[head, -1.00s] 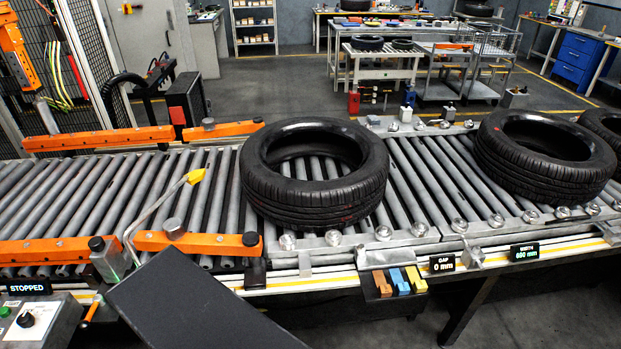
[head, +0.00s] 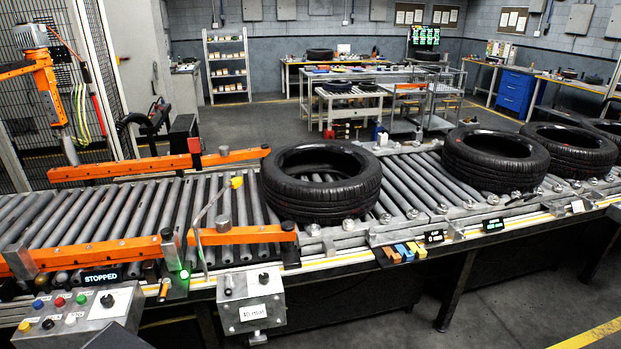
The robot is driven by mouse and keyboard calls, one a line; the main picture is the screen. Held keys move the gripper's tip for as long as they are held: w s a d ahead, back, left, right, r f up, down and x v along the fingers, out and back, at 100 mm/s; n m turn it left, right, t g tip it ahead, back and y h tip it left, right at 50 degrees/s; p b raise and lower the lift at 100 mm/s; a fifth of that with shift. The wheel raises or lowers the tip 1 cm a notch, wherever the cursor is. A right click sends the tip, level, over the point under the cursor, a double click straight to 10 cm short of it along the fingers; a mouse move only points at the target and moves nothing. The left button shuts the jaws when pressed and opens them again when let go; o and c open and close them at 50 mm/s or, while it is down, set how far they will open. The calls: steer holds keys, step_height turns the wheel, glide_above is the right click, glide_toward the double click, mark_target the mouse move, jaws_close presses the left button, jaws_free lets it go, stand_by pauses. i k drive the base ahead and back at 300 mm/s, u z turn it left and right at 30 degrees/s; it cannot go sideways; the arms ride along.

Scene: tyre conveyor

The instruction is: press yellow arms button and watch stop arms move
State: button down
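The yellow button (head: 25,326) is on the grey control panel (head: 93,328) at the lower left, below a blue button (head: 38,304). Red, green, black and white buttons and a black knob share the panel. Orange arms lie along both sides of the roller conveyor: near ones (head: 245,235) and (head: 100,254), far ones (head: 235,157) and (head: 120,169). Which are the stop arms is not labelled. A tyre (head: 322,183) lies flat on the rollers just right of the orange arms. My gripper is not in view; a dark part, probably mine, shows at the bottom left.
A display reads STOPPED (head: 101,276), with a green light (head: 184,274) to its right. A grey box (head: 252,303) hangs on the conveyor's near side. More tyres (head: 495,160) lie to the right. Open floor (head: 480,305) shows at the lower right.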

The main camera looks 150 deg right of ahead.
mark_target(25, 327)
steer(key=z, duration=0.9)
steer(key=k, duration=0.15)
steer(key=z, duration=3.65)
steer(key=k, duration=0.1)
steer(key=u, duration=5.35)
steer(key=k, duration=1)
steer(key=u, duration=5.8)
